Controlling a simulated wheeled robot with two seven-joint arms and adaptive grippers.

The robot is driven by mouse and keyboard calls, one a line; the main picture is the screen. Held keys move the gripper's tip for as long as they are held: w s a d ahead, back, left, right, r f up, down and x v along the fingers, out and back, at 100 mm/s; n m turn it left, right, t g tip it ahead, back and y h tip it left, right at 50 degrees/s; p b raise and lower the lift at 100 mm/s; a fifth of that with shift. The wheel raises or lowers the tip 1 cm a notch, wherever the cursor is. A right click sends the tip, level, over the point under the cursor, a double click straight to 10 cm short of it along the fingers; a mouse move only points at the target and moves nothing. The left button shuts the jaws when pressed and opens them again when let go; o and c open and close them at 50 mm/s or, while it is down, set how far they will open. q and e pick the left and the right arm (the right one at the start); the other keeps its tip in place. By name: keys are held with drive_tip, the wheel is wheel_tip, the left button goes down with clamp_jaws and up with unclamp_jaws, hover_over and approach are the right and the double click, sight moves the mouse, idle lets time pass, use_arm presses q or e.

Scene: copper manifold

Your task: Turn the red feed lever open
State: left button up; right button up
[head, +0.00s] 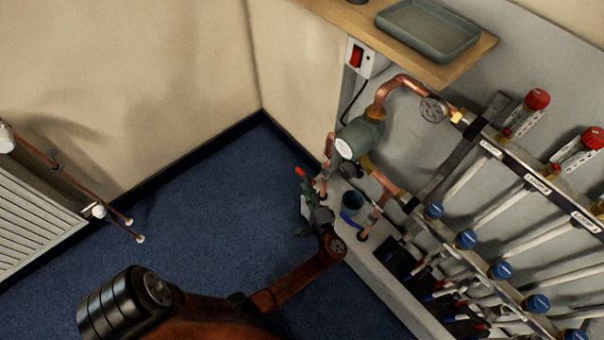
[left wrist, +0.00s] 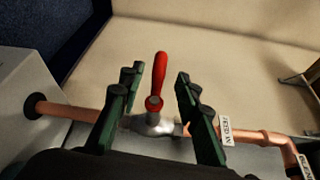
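The red feed lever (left wrist: 158,82) sits on a silver valve body (left wrist: 152,125) in a copper pipe (left wrist: 75,110). It stands crosswise to the pipe in the left wrist view. My left gripper (left wrist: 159,95) is open, with a dark green finger on each side of the lever. Gaps show between the lever and both fingers, so neither appears to touch it. In the head view the red lever tip (head: 300,171) shows just beyond my left gripper (head: 311,193), which hides the valve. My right gripper is in neither view.
A "FEED IN" tag (left wrist: 226,129) hangs beside the right finger. A pump (head: 360,138), a small bucket (head: 352,202) and the manifold with blue caps (head: 466,239) stand right of my gripper. A shelf (head: 345,14) is above; open blue floor (head: 220,215) lies left.

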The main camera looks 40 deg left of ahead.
sight(302, 173)
use_arm(q)
drive_tip(key=b+x, duration=0.1)
drive_tip(key=x, duration=0.3)
drive_tip(key=shift+f, duration=0.15)
drive_tip(key=shift+x, duration=0.8)
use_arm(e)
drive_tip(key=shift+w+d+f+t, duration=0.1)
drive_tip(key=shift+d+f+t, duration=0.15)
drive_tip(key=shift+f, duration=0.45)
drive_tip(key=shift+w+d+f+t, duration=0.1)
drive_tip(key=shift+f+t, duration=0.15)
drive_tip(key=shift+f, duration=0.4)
use_arm(q)
drive_tip(key=shift+c, duration=0.4)
clamp_jaws()
